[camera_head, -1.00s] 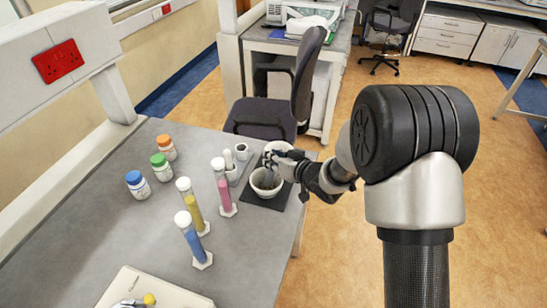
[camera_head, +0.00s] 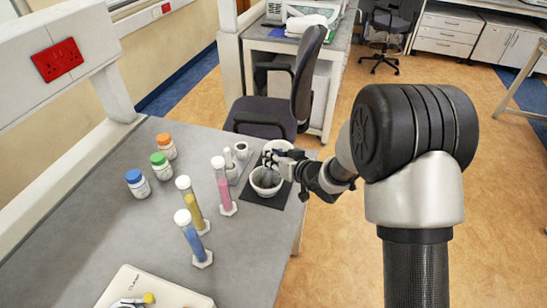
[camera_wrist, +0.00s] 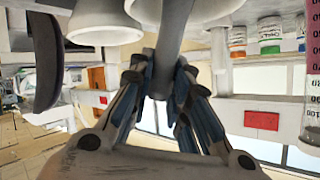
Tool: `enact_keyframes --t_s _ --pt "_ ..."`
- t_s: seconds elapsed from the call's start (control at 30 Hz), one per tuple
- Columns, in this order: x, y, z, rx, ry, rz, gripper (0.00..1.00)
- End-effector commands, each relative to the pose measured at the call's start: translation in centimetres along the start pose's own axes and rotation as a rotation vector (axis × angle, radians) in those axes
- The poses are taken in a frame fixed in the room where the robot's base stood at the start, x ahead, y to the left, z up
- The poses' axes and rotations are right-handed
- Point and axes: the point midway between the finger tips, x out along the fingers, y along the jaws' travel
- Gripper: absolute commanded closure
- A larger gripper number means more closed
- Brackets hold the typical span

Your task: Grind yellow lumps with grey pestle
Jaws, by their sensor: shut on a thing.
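My gripper (camera_head: 273,160) is above the front white mortar (camera_head: 263,191), which stands on a black mat (camera_head: 285,191) at the table's far right corner. It is shut on the grey pestle (camera_wrist: 176,38), which lies between the fingers in the wrist view. The pestle's lower part (camera_head: 267,180) reaches into the mortar in the head view. In the wrist view, a white bowl rim surrounds the upper part of the pestle. Whether the pestle touches the mortar's bottom cannot be seen. No yellow lumps can be made out inside.
A second white bowl (camera_head: 280,146) stands behind my gripper. A white pestle (camera_head: 229,159) and small cup (camera_head: 241,151) stand left of the mat. Pink (camera_head: 224,190), yellow (camera_head: 193,206) and blue (camera_head: 193,238) cylinders and capped bottles (camera_head: 138,184) stand further left.

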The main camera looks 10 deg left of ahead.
Motion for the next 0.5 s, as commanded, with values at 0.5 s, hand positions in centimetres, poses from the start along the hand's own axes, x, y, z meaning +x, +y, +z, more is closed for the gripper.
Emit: enact_keyframes --t_s 0.5 --pt "0.25 0.16 0.43 0.0 0.001 0.0 1.0"
